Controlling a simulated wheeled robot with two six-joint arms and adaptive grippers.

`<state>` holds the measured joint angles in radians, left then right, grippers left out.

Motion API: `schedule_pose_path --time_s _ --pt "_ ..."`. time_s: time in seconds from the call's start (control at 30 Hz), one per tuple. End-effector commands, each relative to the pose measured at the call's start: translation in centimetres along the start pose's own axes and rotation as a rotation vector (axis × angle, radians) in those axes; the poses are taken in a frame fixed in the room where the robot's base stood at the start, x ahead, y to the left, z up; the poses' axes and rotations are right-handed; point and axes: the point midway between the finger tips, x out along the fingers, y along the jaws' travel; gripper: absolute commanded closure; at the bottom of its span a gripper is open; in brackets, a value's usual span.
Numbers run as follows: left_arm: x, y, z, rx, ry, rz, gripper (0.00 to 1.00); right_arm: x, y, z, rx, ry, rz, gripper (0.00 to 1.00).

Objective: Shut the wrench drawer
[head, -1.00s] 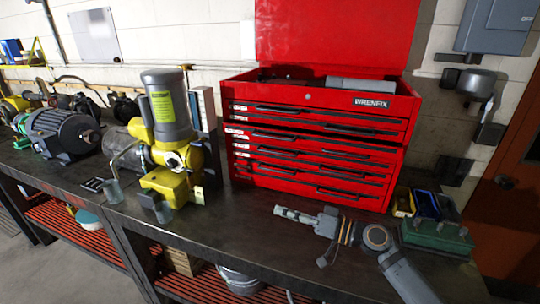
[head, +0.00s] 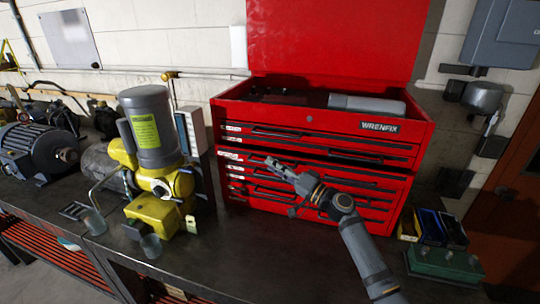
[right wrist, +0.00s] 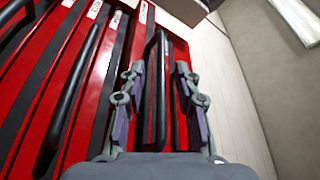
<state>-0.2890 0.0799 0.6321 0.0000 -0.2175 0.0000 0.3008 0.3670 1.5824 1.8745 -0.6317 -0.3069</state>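The red WRENFIX tool chest (head: 325,119) stands on the dark workbench, with several drawers that have black bar handles. A middle drawer (head: 312,174) seems to stick out slightly past the drawers above it. The drawer labels are too small to read, so I cannot tell which is the wrench drawer. My right gripper (head: 272,165) is in front of the middle drawers. In the right wrist view its two fingers (right wrist: 158,72) are apart, with a black handle (right wrist: 154,112) seen between them. I cannot tell whether they touch it. My left gripper is not in view.
A yellow and grey motor (head: 153,135) stands left of the chest, with a grey motor (head: 38,148) farther left. A green block (head: 445,263) and small bins (head: 436,225) are at the right. The chest's lid (head: 335,40) is up. The bench front is mostly clear.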

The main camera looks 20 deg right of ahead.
Motion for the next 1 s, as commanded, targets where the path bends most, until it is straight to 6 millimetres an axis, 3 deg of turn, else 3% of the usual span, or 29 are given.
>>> schedule_pose_path --time_s 0.13,0.33,0.47,0.7,1.0 --pt "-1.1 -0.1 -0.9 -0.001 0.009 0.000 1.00 1.8 -0.1 -0.1 0.001 0.002 0.001 0.68" --pt "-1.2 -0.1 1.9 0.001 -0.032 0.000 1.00 2.2 0.1 0.1 -0.001 0.000 0.001 0.68" --pt "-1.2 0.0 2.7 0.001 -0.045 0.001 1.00 2.2 0.1 0.1 -0.001 0.000 0.001 0.68" --pt "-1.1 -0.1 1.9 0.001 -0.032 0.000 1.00 2.1 0.1 0.0 -0.001 0.000 0.001 0.99" --pt "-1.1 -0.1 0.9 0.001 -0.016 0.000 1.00 2.1 0.1 0.0 -0.001 0.001 0.001 1.00"
